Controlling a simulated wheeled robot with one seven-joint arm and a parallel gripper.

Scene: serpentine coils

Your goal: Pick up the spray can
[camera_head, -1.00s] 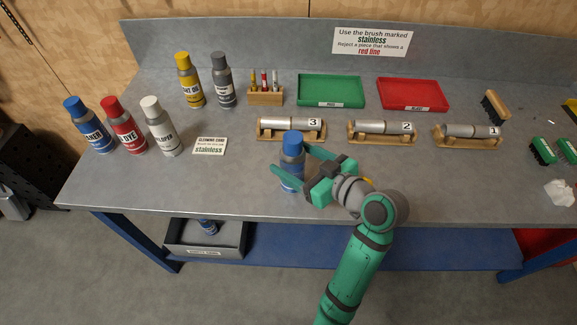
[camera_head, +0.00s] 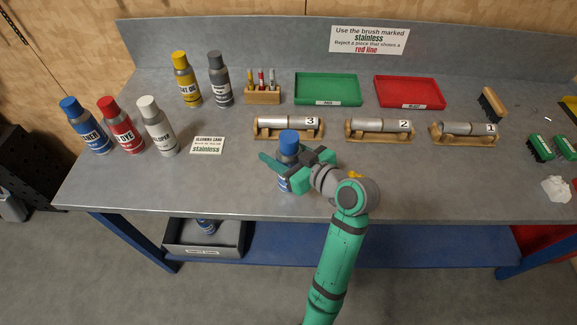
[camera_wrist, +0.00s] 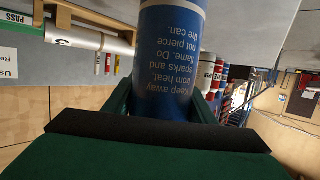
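The spray can with a blue cap and blue body (camera_head: 289,145) stands upright on the workbench, left of centre, in front of the holder marked 3. In the wrist view its blue side with white warning text (camera_wrist: 172,60) fills the upper middle. My gripper (camera_head: 292,162) is at the can, with one green finger on each side of it. In the wrist view the fingers (camera_wrist: 163,100) flank the can closely. They look open around it, though contact is hard to judge. The can's lower part is partly hidden by my gripper.
Blue (camera_head: 86,127), red (camera_head: 121,126) and white-capped (camera_head: 157,127) cans stand left; yellow (camera_head: 186,80) and grey (camera_head: 220,80) ones behind. A cleaning card (camera_head: 207,145) lies nearby. Holders 3 (camera_head: 288,137), 2 (camera_head: 378,137) and 1 (camera_head: 464,140) stand behind and right.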

